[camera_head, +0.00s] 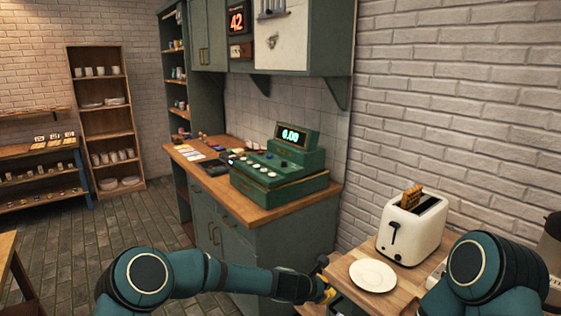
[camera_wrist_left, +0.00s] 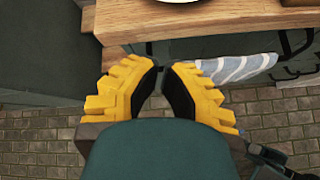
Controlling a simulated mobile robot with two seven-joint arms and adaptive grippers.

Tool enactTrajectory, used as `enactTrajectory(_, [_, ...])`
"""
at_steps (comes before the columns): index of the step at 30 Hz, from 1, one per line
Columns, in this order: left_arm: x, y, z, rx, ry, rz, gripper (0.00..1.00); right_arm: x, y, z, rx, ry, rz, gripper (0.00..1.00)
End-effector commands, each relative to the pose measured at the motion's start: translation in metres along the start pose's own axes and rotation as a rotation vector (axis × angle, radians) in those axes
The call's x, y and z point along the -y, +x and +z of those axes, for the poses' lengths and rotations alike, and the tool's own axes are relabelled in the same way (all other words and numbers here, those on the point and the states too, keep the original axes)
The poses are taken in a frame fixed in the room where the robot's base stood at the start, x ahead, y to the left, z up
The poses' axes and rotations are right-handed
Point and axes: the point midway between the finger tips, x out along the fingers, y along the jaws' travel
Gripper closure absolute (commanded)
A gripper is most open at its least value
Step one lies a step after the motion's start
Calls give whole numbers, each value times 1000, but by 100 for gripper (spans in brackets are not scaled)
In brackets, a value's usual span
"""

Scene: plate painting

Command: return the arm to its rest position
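My left arm reaches in from the left in the head view. Its gripper (camera_head: 326,290) is by the near left edge of the wooden worktop, partly cut off from sight, with a little yellow showing. In the left wrist view the yellow, ridged fingers with black pads (camera_wrist_left: 162,72) come together at the tips with nothing between them. They are beyond the worktop's edge, over the floor side. Part of my right arm shows at the lower right of the head view; its gripper is out of view.
The wooden worktop (camera_head: 345,288) holds a white plate (camera_head: 373,275) and a cream toaster (camera_head: 410,228) with toast (camera_head: 411,196). A striped cloth (camera_wrist_left: 238,67) hangs below its edge. A green cash register (camera_head: 280,165) stands on the farther counter. The floor (camera_head: 75,255) at left is clear.

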Motion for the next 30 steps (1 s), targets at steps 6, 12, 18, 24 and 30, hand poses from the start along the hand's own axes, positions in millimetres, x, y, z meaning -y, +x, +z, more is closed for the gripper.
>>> enactTrajectory(6, [44,-27,-92,-167,455,-83,100,-1,0,0,-1,2,1,100])
enactTrajectory(12, [97,-86,-196,-288,991,-265,100,0,0,0,0,1,0,100])
enactTrajectory(18, [155,-162,-269,-272,1447,-482,100,0,0,0,0,1,0,100])
enactTrajectory(24, [192,-206,-293,-200,1665,-594,100,0,0,0,0,1,0,100])
enactTrajectory(30, [198,-213,-296,-184,1701,-611,100,0,0,0,0,1,1,100])
